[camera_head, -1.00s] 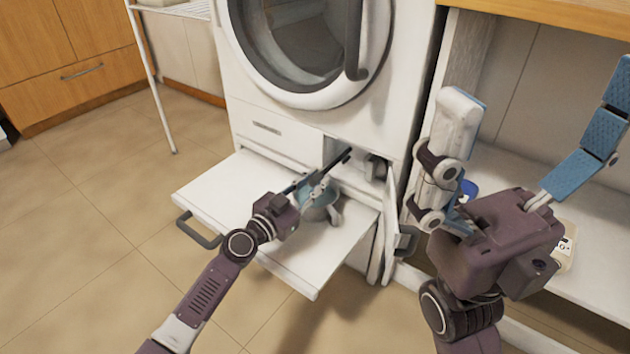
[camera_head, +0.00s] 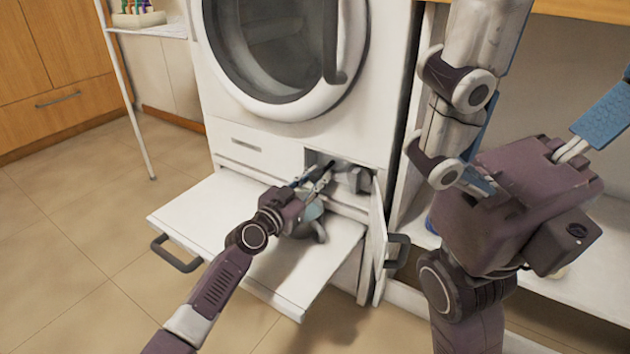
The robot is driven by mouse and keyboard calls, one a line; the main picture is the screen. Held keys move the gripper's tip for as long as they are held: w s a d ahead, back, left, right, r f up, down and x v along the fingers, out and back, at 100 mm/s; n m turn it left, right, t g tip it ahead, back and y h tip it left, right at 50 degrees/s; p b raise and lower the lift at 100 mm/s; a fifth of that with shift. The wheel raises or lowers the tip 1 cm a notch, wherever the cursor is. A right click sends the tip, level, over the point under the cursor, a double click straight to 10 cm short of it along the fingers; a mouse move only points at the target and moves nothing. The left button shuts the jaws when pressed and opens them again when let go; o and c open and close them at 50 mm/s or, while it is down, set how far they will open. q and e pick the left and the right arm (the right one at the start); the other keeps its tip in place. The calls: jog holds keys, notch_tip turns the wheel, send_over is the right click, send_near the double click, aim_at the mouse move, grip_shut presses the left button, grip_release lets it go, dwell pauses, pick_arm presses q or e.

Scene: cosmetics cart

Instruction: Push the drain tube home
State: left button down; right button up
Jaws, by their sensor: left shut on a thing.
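The drain tube (camera_head: 327,167) is a thin dark piece at the small square opening (camera_head: 311,158) low on the white washing machine. My left gripper (camera_head: 318,175) is shut on it in front of the opening. The fingers and arm cover much of the tube, so how far it sits in cannot be told. A grey knob-like part (camera_head: 352,180) is inside the opening, to the right of the tube.
A white drawer front or flap (camera_head: 200,215) with a dark handle (camera_head: 175,255) juts out below the opening. A teal-grey cup (camera_head: 313,213) stands on it, partly behind my left gripper. A small open door (camera_head: 379,240) is to the right. A white rack (camera_head: 170,30) stands left.

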pick_arm(q)
jog(key=c, duration=1.7)
grip_release()
jog(key=shift+c, duration=0.2)
jog(key=v, duration=1.2)
